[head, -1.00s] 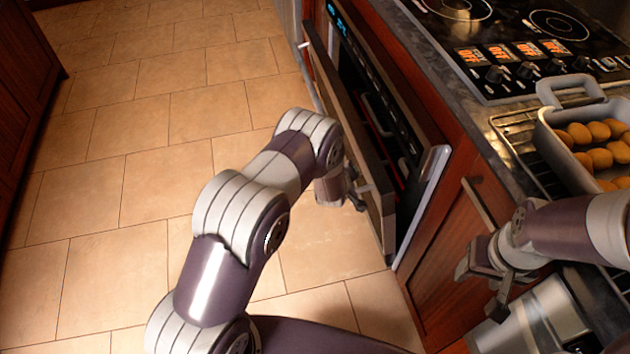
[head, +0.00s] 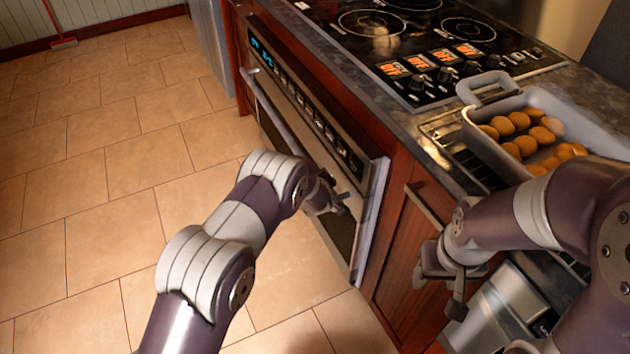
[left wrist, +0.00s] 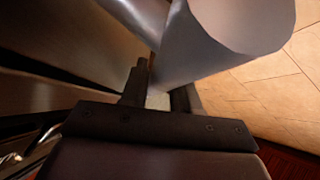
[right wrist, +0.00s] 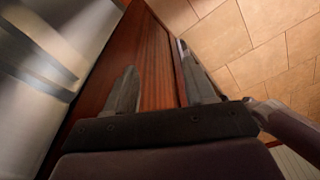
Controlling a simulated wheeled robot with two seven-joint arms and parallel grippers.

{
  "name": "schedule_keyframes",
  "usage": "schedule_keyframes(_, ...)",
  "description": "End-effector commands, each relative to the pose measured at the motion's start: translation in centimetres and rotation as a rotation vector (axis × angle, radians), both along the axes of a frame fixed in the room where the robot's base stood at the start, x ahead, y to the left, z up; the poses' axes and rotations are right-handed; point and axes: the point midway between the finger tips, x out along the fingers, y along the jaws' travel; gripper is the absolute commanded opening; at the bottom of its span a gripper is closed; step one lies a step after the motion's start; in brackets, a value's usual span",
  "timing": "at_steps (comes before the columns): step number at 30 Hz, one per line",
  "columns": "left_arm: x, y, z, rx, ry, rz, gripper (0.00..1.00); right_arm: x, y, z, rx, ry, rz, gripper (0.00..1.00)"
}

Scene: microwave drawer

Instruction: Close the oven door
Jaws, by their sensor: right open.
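The oven door (head: 300,170) is a dark panel with a metal edge and a long bar handle (head: 277,118). It stands upright, almost flush with the oven front; whether it is fully shut I cannot tell. My left gripper (head: 338,202) is at the near end of the door, against or very close to its outer face. In the left wrist view its fingers (left wrist: 160,92) are close together beside a large grey metal shape, and their grip is unclear. My right gripper (head: 445,285) is open and empty, in front of the wooden cabinet, away from the oven door.
The oven's control panel (head: 305,105) runs above the door. A cooktop (head: 420,40) and a grey baking tray (head: 560,105) with several round brown items are on the counter. A wooden cabinet (head: 400,255) adjoins the oven. The tiled floor (head: 110,180) at left is clear.

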Motion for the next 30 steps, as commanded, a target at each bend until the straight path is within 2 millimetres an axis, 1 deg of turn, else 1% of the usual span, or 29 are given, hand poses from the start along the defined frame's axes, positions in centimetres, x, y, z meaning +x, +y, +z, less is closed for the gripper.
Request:
schedule_keyframes(1, 0.5, -0.6, 0.8, -0.004, -0.019, -0.01, 0.43, 0.0, 0.0, 0.0, 0.0, 0.0, 0.0, 0.54)
schedule_keyframes(2, 0.5, -0.6, 0.8, -0.004, -0.019, -0.01, 0.5, 0.0, 0.0, 0.0, 0.0, 0.0, 0.0, 0.54)
schedule_keyframes(16, 0.3, -0.4, 0.4, -0.002, -0.01, -0.007, 0.5, 0.0, 0.0, 0.0, 0.0, 0.0, 0.0, 0.54)
schedule_keyframes(19, 0.0, -0.3, 0.6, -0.002, -0.008, -0.006, 0.5, 0.0, 0.0, 0.1, 0.0, 0.0, 0.0, 0.54)
schedule_keyframes(23, -1.3, -0.4, 1.8, -0.002, -0.008, -0.006, 0.5, 0.0, 0.0, 0.6, 0.0, 0.0, 0.0, 0.54)
schedule_keyframes(30, -5.6, -0.7, 5.0, -0.002, -0.008, -0.009, 0.5, 0.0, 0.0, 1.8, 0.0, 0.0, 0.0, 0.54)
